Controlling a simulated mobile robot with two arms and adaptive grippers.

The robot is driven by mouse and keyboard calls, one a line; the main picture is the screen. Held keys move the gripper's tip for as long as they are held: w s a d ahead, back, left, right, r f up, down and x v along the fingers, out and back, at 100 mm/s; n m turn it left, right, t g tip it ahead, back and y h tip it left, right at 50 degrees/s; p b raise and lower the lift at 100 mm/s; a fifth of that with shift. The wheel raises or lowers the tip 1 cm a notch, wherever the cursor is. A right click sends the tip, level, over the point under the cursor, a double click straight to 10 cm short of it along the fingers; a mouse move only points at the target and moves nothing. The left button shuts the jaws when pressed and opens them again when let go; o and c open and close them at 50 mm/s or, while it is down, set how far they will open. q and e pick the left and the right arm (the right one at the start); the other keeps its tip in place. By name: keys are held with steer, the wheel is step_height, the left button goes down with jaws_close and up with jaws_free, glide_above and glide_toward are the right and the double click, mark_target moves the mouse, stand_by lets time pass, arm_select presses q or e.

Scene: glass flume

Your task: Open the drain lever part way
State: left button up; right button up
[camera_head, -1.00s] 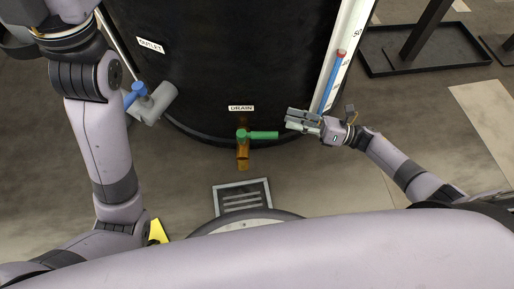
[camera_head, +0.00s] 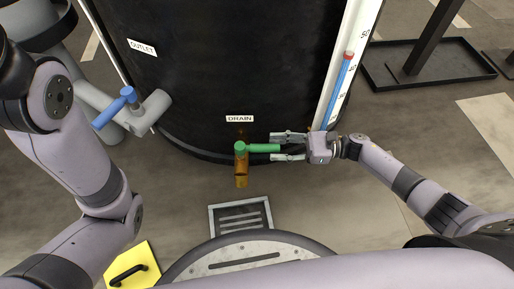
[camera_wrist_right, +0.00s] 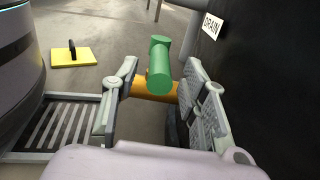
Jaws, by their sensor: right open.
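The green drain lever (camera_head: 262,148) sits on a brass drain valve (camera_head: 241,170) low on the black tank, under the DRAIN label (camera_head: 240,118). The lever points right, toward my right gripper. My right gripper (camera_head: 279,147) is open, with its fingers on either side of the lever's free end. In the right wrist view the green lever (camera_wrist_right: 160,66) shows between the two open fingers (camera_wrist_right: 160,88), with the brass valve body (camera_wrist_right: 152,88) behind it. I cannot tell whether a finger touches it. My left gripper is not in view; only my left arm shows.
A blue-handled outlet valve (camera_head: 128,94) is on the tank's left. A gauge strip with a blue column (camera_head: 337,92) runs up the tank's right. A floor grate (camera_head: 241,216) lies below the drain. A yellow plate with a black handle (camera_head: 131,268) lies on the floor.

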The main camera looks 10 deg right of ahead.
mark_target(257, 147)
steer(key=a, duration=0.4)
steer(key=w+a+b, duration=0.1)
steer(key=a, duration=0.1)
steer(key=shift+a, duration=0.15)
jaws_close()
stand_by(0.4)
steer(key=shift+w, duration=0.1)
